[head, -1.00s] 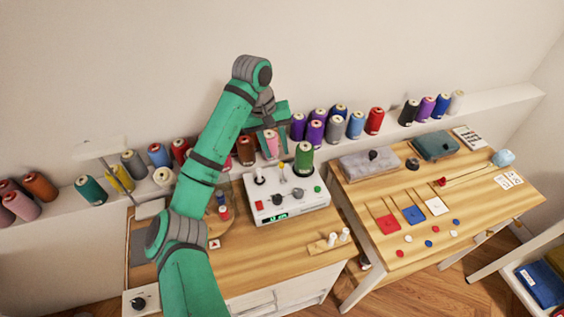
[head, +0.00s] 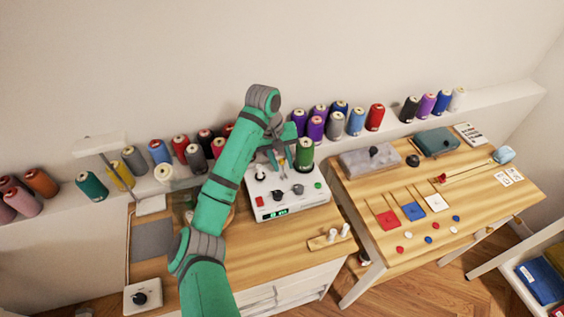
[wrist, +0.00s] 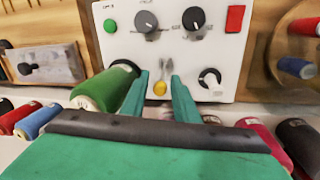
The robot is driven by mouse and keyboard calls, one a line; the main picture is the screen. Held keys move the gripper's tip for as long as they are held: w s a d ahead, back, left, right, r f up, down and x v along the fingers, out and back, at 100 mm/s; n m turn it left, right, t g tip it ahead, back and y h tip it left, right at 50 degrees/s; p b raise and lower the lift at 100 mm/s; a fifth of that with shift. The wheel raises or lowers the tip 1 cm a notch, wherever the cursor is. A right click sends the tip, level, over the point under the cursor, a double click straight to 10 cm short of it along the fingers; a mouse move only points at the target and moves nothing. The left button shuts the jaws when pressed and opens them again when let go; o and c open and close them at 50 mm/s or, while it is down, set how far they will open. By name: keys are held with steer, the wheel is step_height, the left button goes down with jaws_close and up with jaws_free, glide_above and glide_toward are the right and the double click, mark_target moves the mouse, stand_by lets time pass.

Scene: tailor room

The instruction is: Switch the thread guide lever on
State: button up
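The white control box (head: 300,205) stands on the left wooden table. A small lever with a silver stem and yellow tip (wrist: 160,87) rises from its panel, seen in the wrist view. I take this to be the thread guide lever. My gripper (wrist: 160,75) is open, with one green finger on each side of the lever and gaps showing between. I cannot tell whether either finger touches it. In the head view my gripper (head: 281,162) is over the back of the box, and the arm and fingers largely hide the lever.
A green thread spool (head: 305,153) stands beside my gripper on the box. The panel has dark knobs (wrist: 194,18), a red switch (wrist: 235,18) and a green button (wrist: 110,25). Several spools line the shelf behind. The right table (head: 400,185) holds cloth squares and buttons.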

jaws_close()
steer(key=shift+a, duration=0.15)
steer(key=shift+w, duration=0.1)
steer(key=shift+t, duration=0.3)
